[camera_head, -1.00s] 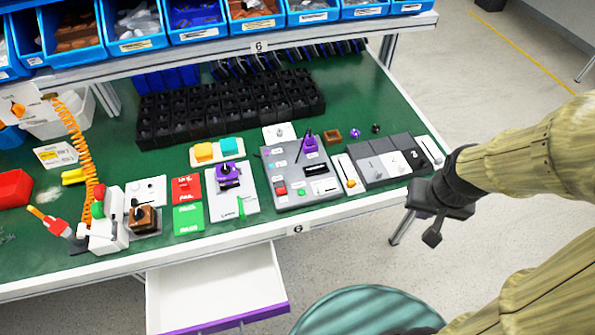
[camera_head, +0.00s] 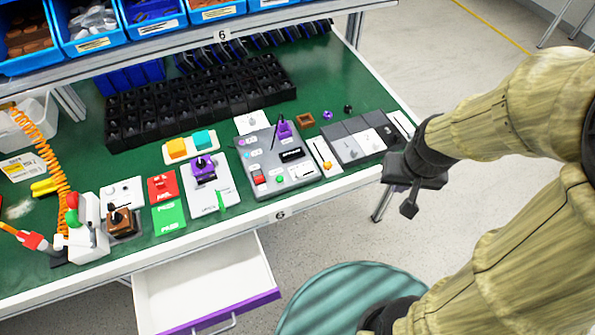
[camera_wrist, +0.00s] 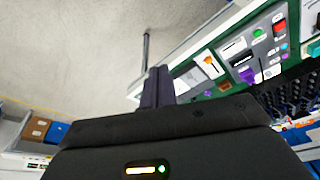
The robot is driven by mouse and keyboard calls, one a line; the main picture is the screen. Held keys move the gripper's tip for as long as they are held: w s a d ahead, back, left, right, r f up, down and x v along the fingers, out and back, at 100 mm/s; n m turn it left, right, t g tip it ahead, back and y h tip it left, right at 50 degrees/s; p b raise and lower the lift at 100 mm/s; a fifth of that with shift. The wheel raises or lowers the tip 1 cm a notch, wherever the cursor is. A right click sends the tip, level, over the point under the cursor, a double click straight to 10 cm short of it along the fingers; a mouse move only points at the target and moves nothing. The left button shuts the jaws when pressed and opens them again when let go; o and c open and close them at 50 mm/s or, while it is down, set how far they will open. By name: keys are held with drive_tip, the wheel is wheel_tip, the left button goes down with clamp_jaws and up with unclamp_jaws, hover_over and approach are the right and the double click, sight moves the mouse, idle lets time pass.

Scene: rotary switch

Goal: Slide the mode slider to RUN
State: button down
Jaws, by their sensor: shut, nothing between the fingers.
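A narrow white plate with an orange knob (camera_head: 327,166) lies near the bench's front edge, just right of the grey control panel (camera_head: 262,165); it looks like a slider, but I cannot read a RUN label. The orange knob also shows in the wrist view (camera_wrist: 208,60), at the near end of its plate. Another narrow white plate (camera_head: 401,124) lies at the bench's right end. My gripper (camera_head: 409,208) hangs off the bench's front right corner, apart from everything. Its fingers (camera_wrist: 155,86) are together and empty in the wrist view.
The green bench (camera_head: 360,92) has a white front edge. A purple-knobbed switch plate (camera_head: 208,190), red and green cards, and a grey numbered block (camera_head: 345,147) stand close by. An open drawer (camera_head: 205,280) juts out below. A round teal stool (camera_head: 340,310) stands in front.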

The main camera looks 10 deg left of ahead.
drive_tip(key=c, duration=1.6)
unclamp_jaws()
drive_tip(key=shift+w+a, duration=0.15)
drive_tip(key=shift+w, duration=0.1)
drive_tip(key=shift+o, duration=1.2)
drive_tip(key=w+a+f+n+g+b, duration=0.1)
drive_tip(key=w+a+f+n+b, duration=0.1)
drive_tip(key=w+a, duration=0.8)
drive_tip(key=shift+a+n+b, duration=0.2)
drive_tip(key=shift+n+b, duration=0.5)
drive_tip(key=shift+b, duration=0.05)
drive_tip(key=n+g+b, duration=0.2)
drive_tip(key=n, duration=0.1)
hover_over(299, 172)
drive_tip(key=shift+a+f, duration=0.1)
drive_tip(key=shift+f, duration=0.85)
drive_tip(key=shift+s, duration=0.1)
wheel_tip(299, 172, down, 17)
drive_tip(key=shift+f, duration=0.2)
